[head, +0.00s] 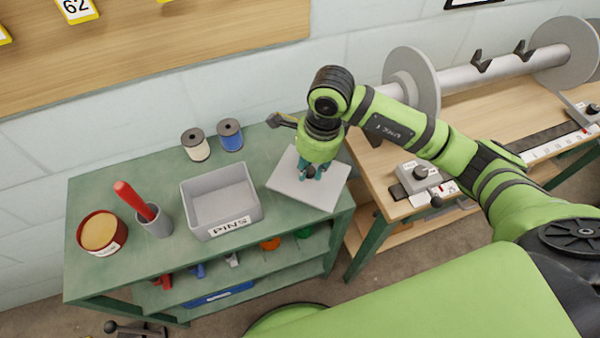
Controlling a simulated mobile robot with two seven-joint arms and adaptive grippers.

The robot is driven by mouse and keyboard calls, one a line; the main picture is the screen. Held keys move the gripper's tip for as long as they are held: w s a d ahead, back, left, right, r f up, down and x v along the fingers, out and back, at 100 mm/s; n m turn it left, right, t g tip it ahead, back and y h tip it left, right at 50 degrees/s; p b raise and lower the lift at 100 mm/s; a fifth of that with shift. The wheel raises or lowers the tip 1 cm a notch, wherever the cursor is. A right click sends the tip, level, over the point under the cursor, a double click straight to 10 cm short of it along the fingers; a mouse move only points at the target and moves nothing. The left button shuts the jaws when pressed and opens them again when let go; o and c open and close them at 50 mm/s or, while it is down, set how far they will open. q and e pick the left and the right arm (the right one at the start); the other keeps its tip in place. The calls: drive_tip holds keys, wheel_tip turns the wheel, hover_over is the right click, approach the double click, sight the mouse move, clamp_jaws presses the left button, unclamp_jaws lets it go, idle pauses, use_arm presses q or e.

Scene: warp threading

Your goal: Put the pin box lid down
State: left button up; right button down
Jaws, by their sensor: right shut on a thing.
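The pin box (221,199) is a grey open-topped box labelled PINS on the green bench top. It looks empty. The pin box lid (331,193) is a flat grey plate to the right of the box, at the right end of the bench. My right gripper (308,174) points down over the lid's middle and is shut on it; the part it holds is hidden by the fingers. I cannot tell whether the lid touches the bench top or is just above it. My left gripper is not in view.
Two spools, one white (195,145) and one blue (230,134), stand behind the box. A cup with a red-handled tool (155,220) and a round red tin (101,233) stand left. A wooden table (391,171) with a roller adjoins right.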

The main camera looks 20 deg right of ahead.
drive_tip(key=shift+w+a+f, duration=0.25)
drive_tip(key=shift+a+f, duration=0.05)
drive_tip(key=shift+a, duration=0.15)
drive_tip(key=shift+w+a+f, duration=0.25)
drive_tip(key=shift+a+f, duration=0.05)
drive_tip(key=shift+a, duration=0.15)
drive_tip(key=shift+a+f, duration=0.1)
drive_tip(key=shift+f, duration=0.15)
wheel_tip(320, 180, down, 3)
drive_tip(key=shift+f+p, duration=0.1)
drive_tip(key=shift+p, duration=0.7)
drive_tip(key=shift+f, duration=0.25)
drive_tip(key=shift+w, duration=0.1)
drive_tip(key=shift+f+b, duration=0.2)
drive_tip(key=shift+b, duration=0.1)
drive_tip(key=c, duration=1)
unclamp_jaws()
